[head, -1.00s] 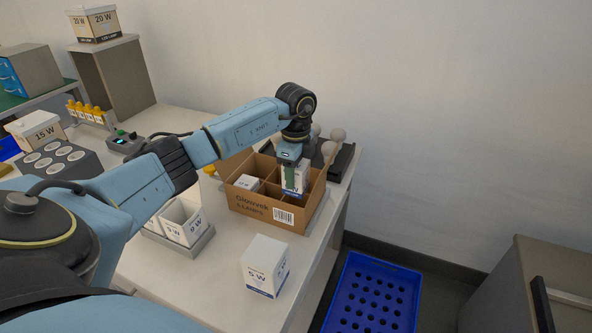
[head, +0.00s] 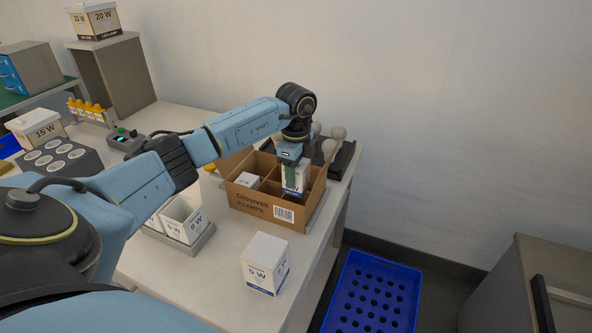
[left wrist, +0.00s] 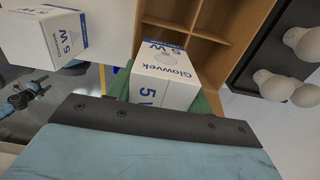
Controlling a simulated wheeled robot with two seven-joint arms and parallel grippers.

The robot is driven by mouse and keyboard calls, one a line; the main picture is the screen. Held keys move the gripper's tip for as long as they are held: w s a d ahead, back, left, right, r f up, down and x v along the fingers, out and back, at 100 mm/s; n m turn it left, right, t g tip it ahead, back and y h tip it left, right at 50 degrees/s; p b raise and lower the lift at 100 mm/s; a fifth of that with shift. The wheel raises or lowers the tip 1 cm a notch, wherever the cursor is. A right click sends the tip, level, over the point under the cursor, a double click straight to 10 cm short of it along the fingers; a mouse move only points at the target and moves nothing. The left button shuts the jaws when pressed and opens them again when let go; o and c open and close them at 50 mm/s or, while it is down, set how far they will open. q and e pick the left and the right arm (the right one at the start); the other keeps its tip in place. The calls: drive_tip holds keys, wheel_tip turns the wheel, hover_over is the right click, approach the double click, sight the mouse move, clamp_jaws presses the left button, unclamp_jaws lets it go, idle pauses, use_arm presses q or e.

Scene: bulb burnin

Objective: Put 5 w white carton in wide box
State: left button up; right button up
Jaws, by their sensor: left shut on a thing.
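My left gripper (head: 291,174) is shut on a white 5 W carton (head: 303,176) with a blue lower band. It holds the carton upright at the opening of the wide brown box (head: 262,207), towards its right side. I cannot tell how far the carton reaches into a compartment. The left wrist view shows the held carton (left wrist: 165,72) between green fingers, beside the box's dividers (left wrist: 190,35). Another white 5 W carton (head: 265,262) stands on the table in front of the box.
A white carton (head: 247,180) sits in a left compartment of the box. A grey tray (head: 201,243) with open white cartons is left of it. Bulbs (head: 337,133) stand on a dark holder behind. A blue crate (head: 372,290) lies beyond the table's right edge.

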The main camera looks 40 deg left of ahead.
sight(296, 191)
use_arm(q)
drive_tip(key=shift+f, duration=0.1)
drive_tip(key=shift+f+b, duration=1.8)
drive_tip(key=shift+f, duration=1.55)
drive_tip(key=o, duration=0.5)
drive_tip(key=shift+f, duration=0.2)
drive_tip(key=shift+o, duration=1.1)
drive_tip(key=shift+r, duration=0.1)
